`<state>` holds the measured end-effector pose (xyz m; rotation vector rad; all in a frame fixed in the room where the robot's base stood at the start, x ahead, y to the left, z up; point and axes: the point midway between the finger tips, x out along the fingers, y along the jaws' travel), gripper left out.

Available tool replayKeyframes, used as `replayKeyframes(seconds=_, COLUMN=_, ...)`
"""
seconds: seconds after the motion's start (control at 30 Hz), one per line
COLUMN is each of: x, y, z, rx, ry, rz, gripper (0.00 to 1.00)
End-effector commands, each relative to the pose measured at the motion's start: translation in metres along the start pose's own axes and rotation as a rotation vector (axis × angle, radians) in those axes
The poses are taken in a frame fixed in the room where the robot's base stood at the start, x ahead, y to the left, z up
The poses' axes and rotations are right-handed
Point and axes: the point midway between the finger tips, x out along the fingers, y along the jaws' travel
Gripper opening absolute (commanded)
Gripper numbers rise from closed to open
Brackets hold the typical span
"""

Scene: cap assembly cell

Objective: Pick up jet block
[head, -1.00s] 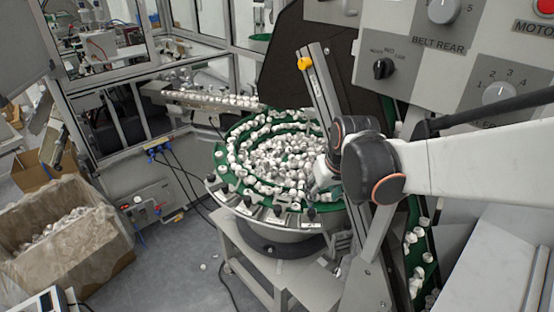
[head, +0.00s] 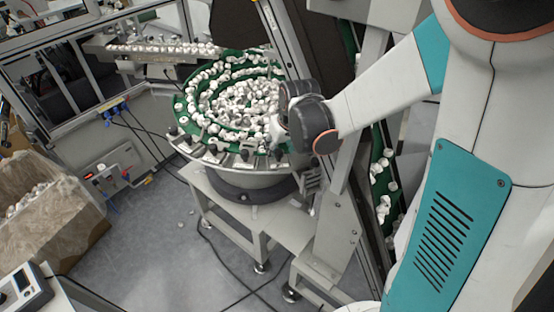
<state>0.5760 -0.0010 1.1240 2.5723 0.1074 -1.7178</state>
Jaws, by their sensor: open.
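I cannot pick out a jet block in the head view. My arm reaches in from the right, and its dark wrist joint stands in front of the right side of the round feeder bowl. My gripper (head: 278,133) shows only as a small pale part beyond the wrist, at the bowl's right edge. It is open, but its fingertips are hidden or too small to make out. I see nothing clearly held in it.
The feeder bowl (head: 176,131) holds many white caps on green tracks and stands on a grey frame (head: 262,226). A cardboard box (head: 75,240) with a plastic liner is at left. A green conveyor (head: 380,203) with caps runs beside my arm. Grey floor and cables lie in front.

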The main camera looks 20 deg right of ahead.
Motion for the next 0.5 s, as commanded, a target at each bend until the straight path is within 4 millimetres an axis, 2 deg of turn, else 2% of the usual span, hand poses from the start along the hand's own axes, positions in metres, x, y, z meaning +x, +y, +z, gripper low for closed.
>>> replayKeyframes(seconds=0.03, x=0.009, y=0.0, z=0.0, rx=0.0, ry=0.0, rz=0.0, gripper=0.47)
replayKeyframes(seconds=0.2, x=0.029, y=0.001, z=0.0, rx=0.0, ry=0.0, rz=0.0, gripper=0.47)
replayKeyframes(seconds=0.5, x=0.035, y=0.0, z=0.0, rx=0.0, ry=0.0, rz=0.0, gripper=0.47)
